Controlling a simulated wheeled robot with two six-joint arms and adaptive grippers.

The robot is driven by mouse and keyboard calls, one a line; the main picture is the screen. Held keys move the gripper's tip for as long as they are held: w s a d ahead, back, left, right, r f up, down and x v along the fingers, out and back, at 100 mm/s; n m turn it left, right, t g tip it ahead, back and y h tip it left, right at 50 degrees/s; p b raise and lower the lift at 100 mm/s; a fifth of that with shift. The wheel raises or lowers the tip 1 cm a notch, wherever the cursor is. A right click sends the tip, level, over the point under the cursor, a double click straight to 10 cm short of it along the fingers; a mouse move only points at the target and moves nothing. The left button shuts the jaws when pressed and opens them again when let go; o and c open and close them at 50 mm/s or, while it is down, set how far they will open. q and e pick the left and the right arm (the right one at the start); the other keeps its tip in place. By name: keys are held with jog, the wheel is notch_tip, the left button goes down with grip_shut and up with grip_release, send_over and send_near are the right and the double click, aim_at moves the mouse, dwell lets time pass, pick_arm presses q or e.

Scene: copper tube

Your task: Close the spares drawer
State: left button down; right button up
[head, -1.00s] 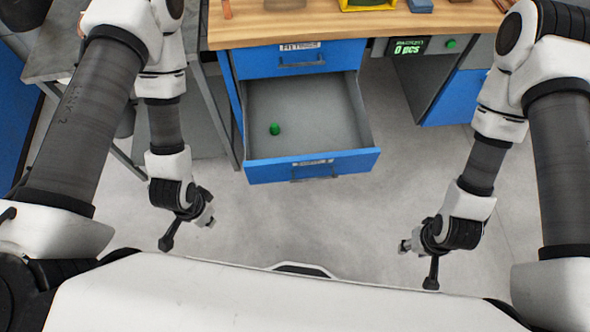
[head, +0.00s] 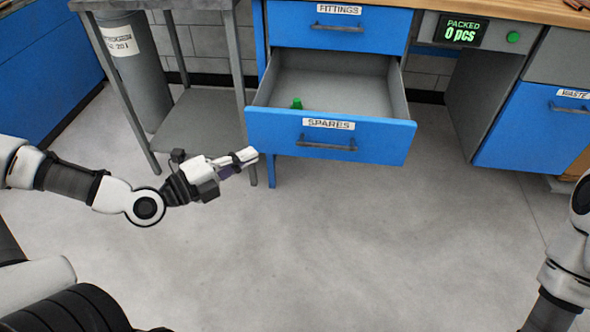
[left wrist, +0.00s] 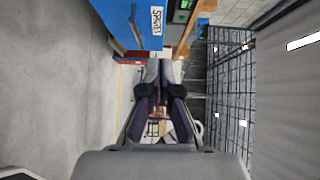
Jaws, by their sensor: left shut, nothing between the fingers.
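The spares drawer (head: 378,140) is a blue-fronted drawer with a grey inside, pulled out below the closed fittings drawer (head: 385,28). Its front carries a SPARES label and a dark bar handle (head: 326,145). A small green part (head: 297,103) lies inside it at the left. My left gripper (head: 250,156) is shut and empty, just left of the drawer front's left end and apart from it as far as I can tell. In the left wrist view the shut fingers (left wrist: 160,72) point forward, with the drawer front (left wrist: 118,20) at upper left. My right gripper is out of view.
A blue waste cabinet (head: 530,125) and a counter display (head: 462,31) are at the right. The floor in front of the drawer is clear.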

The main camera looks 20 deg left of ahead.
pick_arm(q)
jog(key=f, duration=0.1)
jog(key=b, duration=0.8)
send_near(300, 118)
jog(key=x, duration=0.3)
jog(key=d+x, duration=0.1)
jog(key=x, duration=0.1)
jog(key=shift+d+f, duration=0.1)
jog(key=shift+f, duration=0.1)
jog(key=shift+w+r, duration=0.1)
jog(key=shift+w, duration=0.45)
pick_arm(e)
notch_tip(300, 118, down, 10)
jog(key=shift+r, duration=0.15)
pick_arm(q)
jog(key=shift+w+a, duration=0.1)
jog(key=shift+a, duration=0.15)
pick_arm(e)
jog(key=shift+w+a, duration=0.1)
